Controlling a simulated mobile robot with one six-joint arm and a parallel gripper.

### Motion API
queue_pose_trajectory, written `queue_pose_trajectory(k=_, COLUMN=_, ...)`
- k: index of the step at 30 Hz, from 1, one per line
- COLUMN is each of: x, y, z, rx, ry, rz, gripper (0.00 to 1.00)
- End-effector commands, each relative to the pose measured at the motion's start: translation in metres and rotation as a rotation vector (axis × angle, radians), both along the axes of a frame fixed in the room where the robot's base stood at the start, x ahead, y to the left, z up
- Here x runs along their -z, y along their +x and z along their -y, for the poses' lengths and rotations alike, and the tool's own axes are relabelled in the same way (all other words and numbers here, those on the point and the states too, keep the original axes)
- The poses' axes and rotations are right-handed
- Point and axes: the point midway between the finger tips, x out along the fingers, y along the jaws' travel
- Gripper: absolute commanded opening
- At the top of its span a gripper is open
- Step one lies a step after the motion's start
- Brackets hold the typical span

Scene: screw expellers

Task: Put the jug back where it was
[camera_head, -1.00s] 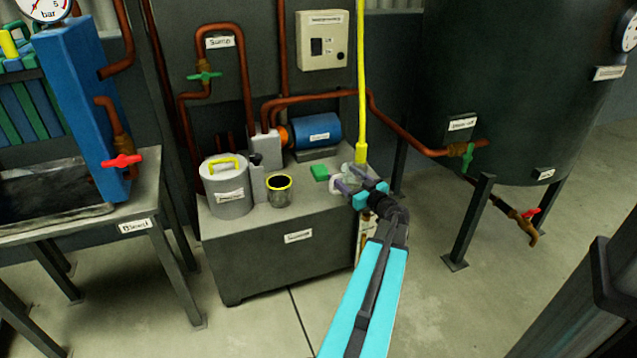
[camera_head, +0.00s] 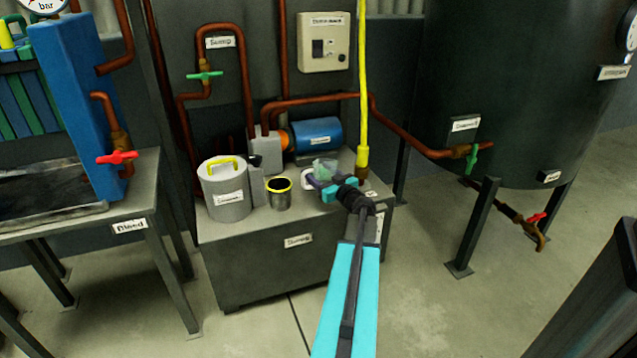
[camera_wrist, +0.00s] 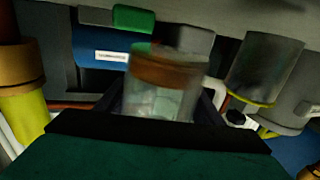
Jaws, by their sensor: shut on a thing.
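The jug (camera_wrist: 165,92) is a clear vessel with a brown band, in the middle of the wrist view and somewhat blurred. In the head view the jug (camera_head: 325,168) shows small and pale over the grey tank top, with a white part at its left that looks like a handle. My gripper (camera_head: 333,183) is shut on the jug, near the right part of the tank top. Whether the jug touches the top cannot be told. The fingertips are mostly hidden.
The grey sump tank (camera_head: 260,268) carries a lidded can (camera_head: 227,195), a dark cup with a yellow rim (camera_head: 279,196) and a blue motor (camera_head: 317,136). A green block (camera_wrist: 133,18) lies behind the jug. A yellow upright pole (camera_head: 363,90) stands close to my gripper.

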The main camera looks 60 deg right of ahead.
Motion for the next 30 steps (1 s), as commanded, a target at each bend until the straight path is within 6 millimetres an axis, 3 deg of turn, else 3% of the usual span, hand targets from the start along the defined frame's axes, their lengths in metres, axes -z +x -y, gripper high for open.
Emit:
queue_pose_trajectory(k=7, x=0.005, y=-0.001, z=0.0, rx=0.0, ry=0.0, rz=0.0, gripper=0.33)
queue_pose_trajectory(k=18, x=0.033, y=-0.001, z=0.001, rx=0.001, ry=0.0, rz=0.0, gripper=0.33)
queue_pose_trajectory(k=30, x=0.035, y=-0.001, z=0.001, rx=0.001, ry=0.0, rz=0.0, gripper=0.33)
